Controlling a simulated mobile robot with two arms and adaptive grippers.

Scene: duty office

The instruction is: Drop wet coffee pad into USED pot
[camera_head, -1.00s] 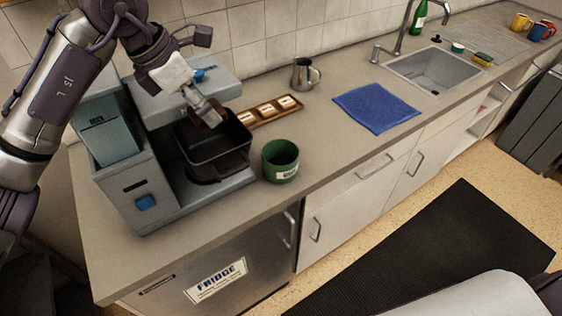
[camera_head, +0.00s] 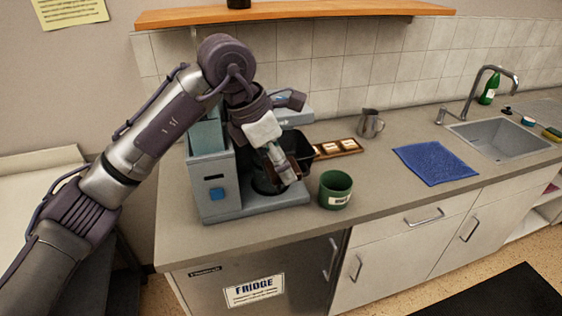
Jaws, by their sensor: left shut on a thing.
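My left gripper (camera_head: 290,180) is in front of the coffee machine, pointing down, and is shut on a brown coffee pad (camera_head: 299,158), which is partly hidden by the fingers. A green pot (camera_head: 335,192) with a white label stands on the counter just to the right of the machine. Its label is too small to read. The gripper is left of the pot's rim, apart from it. My right gripper is not in view.
The coffee machine (camera_head: 208,180) has a black basket (camera_head: 302,138) behind my gripper. A wooden tray (camera_head: 343,147), a metal jug (camera_head: 370,124), a blue cloth (camera_head: 434,164) and a sink (camera_head: 505,140) lie to the right. The counter right of the pot is clear.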

